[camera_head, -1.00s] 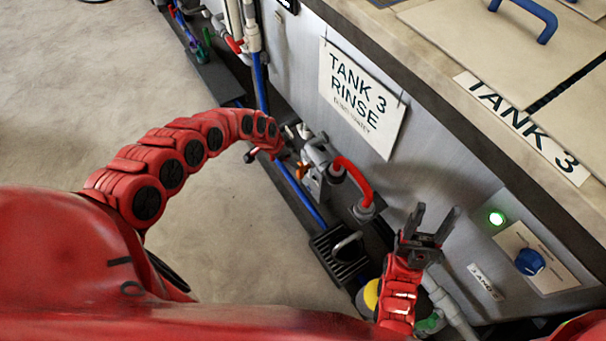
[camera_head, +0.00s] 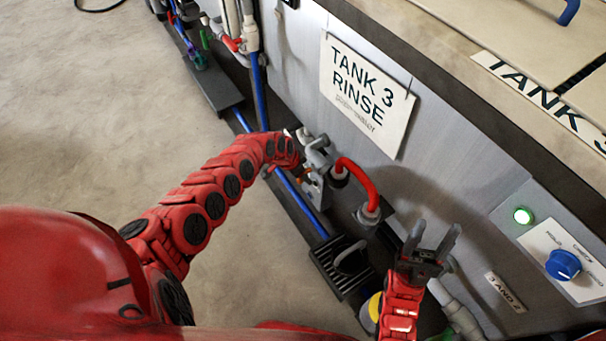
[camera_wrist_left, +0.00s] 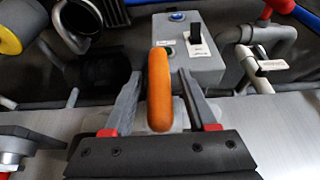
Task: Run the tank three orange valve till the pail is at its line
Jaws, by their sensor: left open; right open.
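The orange valve handle (camera_wrist_left: 160,90) stands between the two fingers of my left gripper (camera_wrist_left: 160,76) in the left wrist view. The fingers are open, with a gap on each side of the handle at the tips. My right gripper (camera_head: 430,243) is open and empty in front of the tank panel. I cannot make out a pail or its fill line with certainty.
The sign (camera_head: 365,95) reads TANK 3 RINSE. A red hose (camera_head: 360,180) curves beside the valve. A black grate (camera_head: 338,268) lies on the floor below. A panel has a lit green lamp (camera_head: 523,215) and a blue knob (camera_head: 563,264).

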